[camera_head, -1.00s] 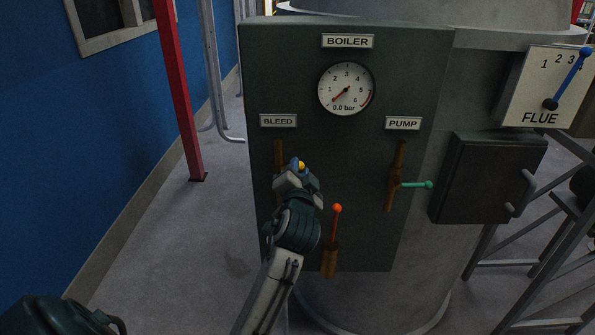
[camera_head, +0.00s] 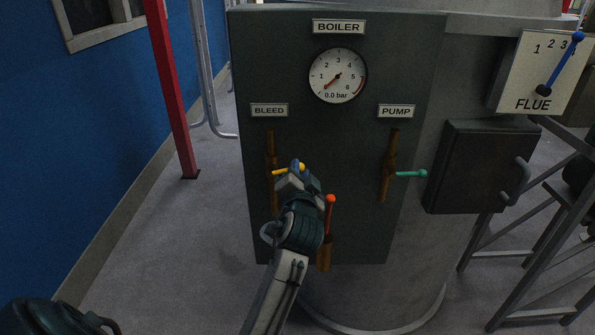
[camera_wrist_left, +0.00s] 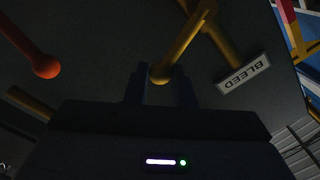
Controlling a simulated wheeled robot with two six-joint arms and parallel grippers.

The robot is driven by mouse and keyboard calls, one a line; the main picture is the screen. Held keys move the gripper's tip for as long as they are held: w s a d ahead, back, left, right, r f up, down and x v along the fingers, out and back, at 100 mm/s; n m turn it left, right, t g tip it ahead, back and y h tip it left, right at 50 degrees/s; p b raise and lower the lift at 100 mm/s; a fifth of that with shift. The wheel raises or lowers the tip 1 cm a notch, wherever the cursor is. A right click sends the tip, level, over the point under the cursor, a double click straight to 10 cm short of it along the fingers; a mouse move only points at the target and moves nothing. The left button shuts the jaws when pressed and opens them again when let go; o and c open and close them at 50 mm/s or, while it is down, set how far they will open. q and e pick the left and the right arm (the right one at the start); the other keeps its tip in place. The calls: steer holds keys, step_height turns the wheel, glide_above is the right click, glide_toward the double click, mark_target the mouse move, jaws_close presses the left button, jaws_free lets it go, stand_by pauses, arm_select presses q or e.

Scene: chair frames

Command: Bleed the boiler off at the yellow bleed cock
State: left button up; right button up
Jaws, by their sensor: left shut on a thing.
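The yellow bleed cock (camera_head: 279,172) is a lever on the brown pipe under the BLEED label (camera_head: 269,110). It lies nearly crosswise to the pipe, reaching right to a round knob. My left gripper (camera_head: 296,168) is shut on it near the knob end. In the left wrist view the yellow lever (camera_wrist_left: 184,45) runs down to its knob between my fingertips (camera_wrist_left: 161,85). The pressure gauge (camera_head: 338,75) on the dark boiler panel reads 0.0 bar. My right gripper is not in view.
An orange-red lever (camera_head: 331,215) stands upright just right of my left gripper. A green pump lever (camera_head: 410,174) points right. A dark door with a handle (camera_head: 482,165) and a blue flue lever (camera_head: 560,65) are further right. Open floor lies left of the panel.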

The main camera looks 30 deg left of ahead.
arm_select(q)
steer(key=shift+f, duration=0.15)
steer(key=shift+w+d+f+b, duration=0.1)
steer(key=shift+d+f+b, duration=0.1)
steer(key=shift+f+b, duration=0.7)
steer(key=shift+f, duration=0.25)
steer(key=o, duration=0.9)
steer(key=shift+a, duration=0.15)
steer(key=shift+r, duration=0.1)
steer(key=shift+p, duration=0.3)
